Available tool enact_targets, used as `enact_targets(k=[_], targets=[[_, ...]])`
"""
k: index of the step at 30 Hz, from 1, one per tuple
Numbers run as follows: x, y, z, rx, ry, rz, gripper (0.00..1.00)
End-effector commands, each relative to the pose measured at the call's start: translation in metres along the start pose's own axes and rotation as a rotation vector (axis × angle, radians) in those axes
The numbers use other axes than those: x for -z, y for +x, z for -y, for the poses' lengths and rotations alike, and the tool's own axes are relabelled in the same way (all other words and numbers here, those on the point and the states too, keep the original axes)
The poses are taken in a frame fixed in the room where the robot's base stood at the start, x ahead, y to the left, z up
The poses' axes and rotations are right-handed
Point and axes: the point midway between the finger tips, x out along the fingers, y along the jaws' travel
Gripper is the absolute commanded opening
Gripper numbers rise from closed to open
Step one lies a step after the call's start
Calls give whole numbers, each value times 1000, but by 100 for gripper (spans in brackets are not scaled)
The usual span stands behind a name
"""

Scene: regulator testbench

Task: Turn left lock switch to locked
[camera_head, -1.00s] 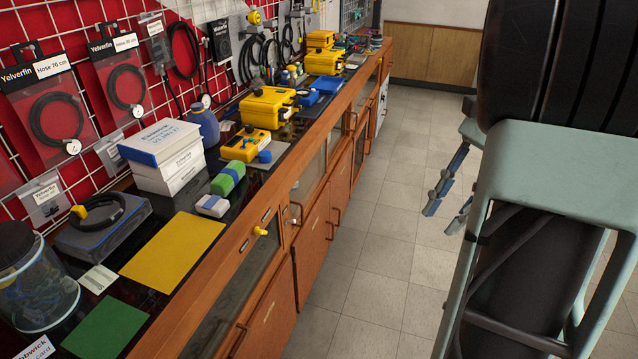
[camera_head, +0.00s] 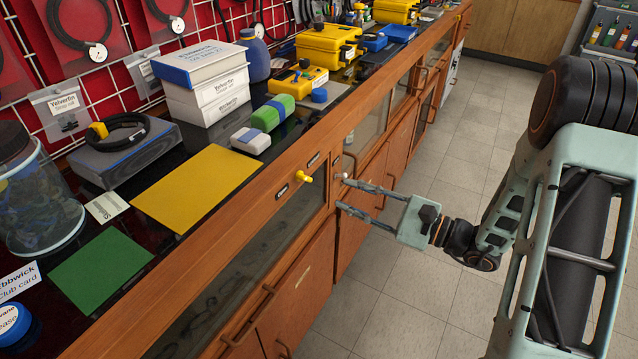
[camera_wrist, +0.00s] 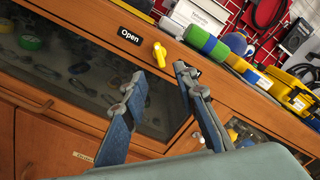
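The left lock switch (camera_head: 304,177) is a small yellow knob on the wooden front rail, above a glass-fronted drawer. A dark label sits on each side of it. In the wrist view the yellow switch (camera_wrist: 159,54) stands nearly upright, leaning slightly, just right of the "Open" label (camera_wrist: 129,35). The other label's text is not readable. My gripper (camera_head: 338,192) is open and empty, in front of the cabinet and right of the switch. In the wrist view the gripper's fingertips (camera_wrist: 160,72) lie on either side below the switch, apart from it.
The workbench top carries a yellow mat (camera_head: 197,186), a green mat (camera_head: 100,258), white boxes (camera_head: 207,98) and yellow cases (camera_head: 328,45). A drawer handle (camera_head: 250,315) sticks out at lower left. The tiled floor (camera_head: 415,290) is clear.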

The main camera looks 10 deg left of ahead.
Motion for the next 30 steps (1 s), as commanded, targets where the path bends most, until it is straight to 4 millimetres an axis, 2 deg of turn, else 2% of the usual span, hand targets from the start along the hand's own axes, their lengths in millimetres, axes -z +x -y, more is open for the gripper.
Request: enact_targets(k=[12, 16, 21, 30], targets=[[-1, 72, -1, -5, -2, 4, 27], [-1, 90, 0, -5, -1, 3, 27], [-1, 102, 0, -3, 0, 2, 27], [-1, 103, 0, -3, 0, 1, 26]])
